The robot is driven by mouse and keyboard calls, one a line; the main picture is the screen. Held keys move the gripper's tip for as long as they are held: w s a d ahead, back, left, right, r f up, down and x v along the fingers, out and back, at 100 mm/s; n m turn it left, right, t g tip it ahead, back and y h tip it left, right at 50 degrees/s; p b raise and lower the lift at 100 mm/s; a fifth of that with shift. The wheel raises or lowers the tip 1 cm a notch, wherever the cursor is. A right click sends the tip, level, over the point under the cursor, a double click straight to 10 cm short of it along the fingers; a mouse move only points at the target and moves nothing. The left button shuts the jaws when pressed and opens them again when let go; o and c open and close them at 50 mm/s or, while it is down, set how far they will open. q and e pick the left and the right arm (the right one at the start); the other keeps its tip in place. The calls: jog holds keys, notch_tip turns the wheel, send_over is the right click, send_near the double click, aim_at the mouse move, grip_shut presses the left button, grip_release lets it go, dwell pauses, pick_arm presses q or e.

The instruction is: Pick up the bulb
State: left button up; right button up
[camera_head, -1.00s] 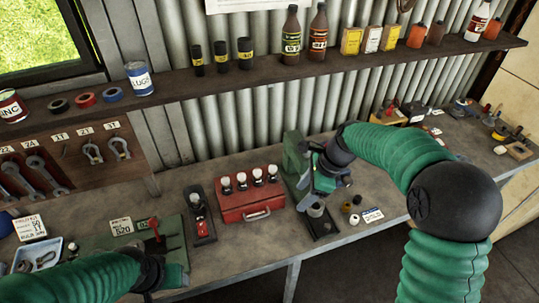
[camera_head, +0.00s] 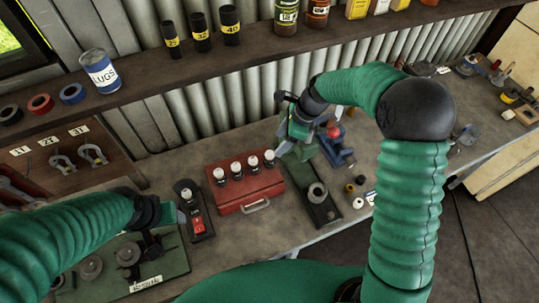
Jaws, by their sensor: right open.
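Several bulbs with pale round tops and dark lower parts stand in a row on a red box (camera_head: 246,194) on the bench. The rightmost bulb (camera_head: 269,157) is nearest my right gripper. Another pale round top (camera_head: 186,193) shows on a black stand with a red part, left of the box. My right gripper (camera_head: 290,112) is open, above and right of the red box, in front of a green press; its fingers are partly lost against the press. My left gripper (camera_head: 168,222) is low at the left, near the black stand; its jaws are unclear.
The green press base (camera_head: 318,207) stands right of the box, with a blue tool (camera_head: 336,150) behind it. Small round parts (camera_head: 358,203) lie at its right. A shelf (camera_head: 145,89) with cans and bottles runs above.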

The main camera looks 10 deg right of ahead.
aim_at(272, 152)
jog(key=x, duration=0.4)
jog(key=shift+d+p, duration=0.15)
jog(key=shift+p, duration=0.15)
jog(key=shift+w+a+f+p, duration=0.2)
jog(key=shift+w+f, duration=0.2)
jog(key=shift+f, duration=0.2)
jog(key=shift+w+a+f+p, duration=0.15)
jog(key=shift+w+f, duration=0.25)
jog(key=shift+f, duration=0.2)
jog(key=p+x, duration=0.1)
jog(key=x, duration=0.1)
jog(key=p+x, duration=0.1)
jog(key=x, duration=0.1)
jog(key=shift+s, duration=0.25)
jog(key=shift+s+f, duration=0.1)
jog(key=shift+f, duration=0.05)
jog(key=shift+d+f, duration=0.1)
jog(key=shift+w+d+f, duration=0.1)
jog(key=shift+w, duration=0.1)
jog(key=c, duration=1.2)
pick_arm(q)
jog(key=r, duration=0.3)
jog(key=shift+w+r, duration=0.15)
jog(key=shift+w, duration=0.15)
pick_arm(e)
jog(key=shift+s, duration=0.15)
grip_shut()
